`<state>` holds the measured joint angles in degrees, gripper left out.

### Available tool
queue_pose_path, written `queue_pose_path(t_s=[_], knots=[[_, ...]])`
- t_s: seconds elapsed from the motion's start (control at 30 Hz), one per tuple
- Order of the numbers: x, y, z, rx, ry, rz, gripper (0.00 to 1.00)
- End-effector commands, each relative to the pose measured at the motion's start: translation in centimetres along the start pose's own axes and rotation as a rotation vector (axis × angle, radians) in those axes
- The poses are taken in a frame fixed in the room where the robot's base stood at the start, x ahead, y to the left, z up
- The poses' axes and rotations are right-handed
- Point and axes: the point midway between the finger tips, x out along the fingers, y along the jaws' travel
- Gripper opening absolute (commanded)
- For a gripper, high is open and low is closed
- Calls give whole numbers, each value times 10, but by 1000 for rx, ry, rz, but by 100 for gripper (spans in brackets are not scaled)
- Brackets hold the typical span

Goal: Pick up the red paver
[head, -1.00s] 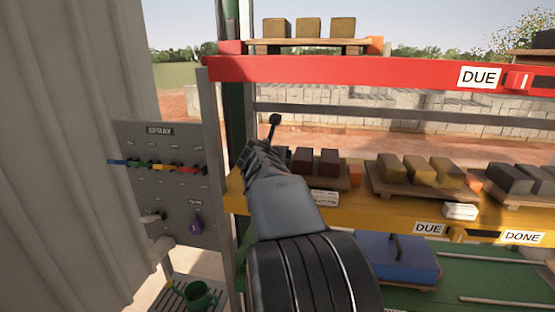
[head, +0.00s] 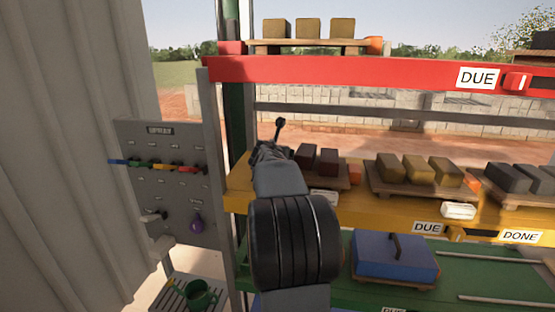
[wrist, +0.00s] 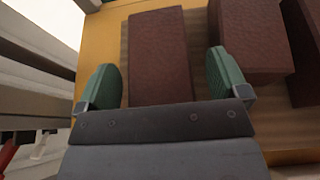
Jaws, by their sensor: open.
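Dark red pavers lie in a row on a small wooden pallet (wrist: 210,70) on the yellow shelf. In the wrist view, the leftmost red paver (wrist: 160,55) lies between the two green finger pads of my gripper (wrist: 165,84). The gripper is open, with a gap showing between the paver and each pad. A second red paver (wrist: 252,38) lies just right of the right finger, with a third (wrist: 306,40) at the picture edge. In the head view, two red pavers (head: 328,160) show right of my arm; the arm hides the leftmost one.
Yellowish pavers (head: 418,168) and dark grey pavers (head: 508,178) sit on pallets to the right on the yellow shelf (head: 375,205). A red beam (head: 340,69) runs above. A grey tool panel (head: 165,185) and shelf post stand to the left.

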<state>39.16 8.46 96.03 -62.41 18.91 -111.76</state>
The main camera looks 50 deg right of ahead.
Motion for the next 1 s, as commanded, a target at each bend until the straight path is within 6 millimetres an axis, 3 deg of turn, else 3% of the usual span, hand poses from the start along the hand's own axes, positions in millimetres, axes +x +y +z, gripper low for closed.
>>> queue_pose_path(t_s=[0.07,0.9,1.0], knots=[[1,0,-2,0,3,-1,94],[0,0,0,0,0,-1,14],[-2,0,4,1,-7,1,10]])
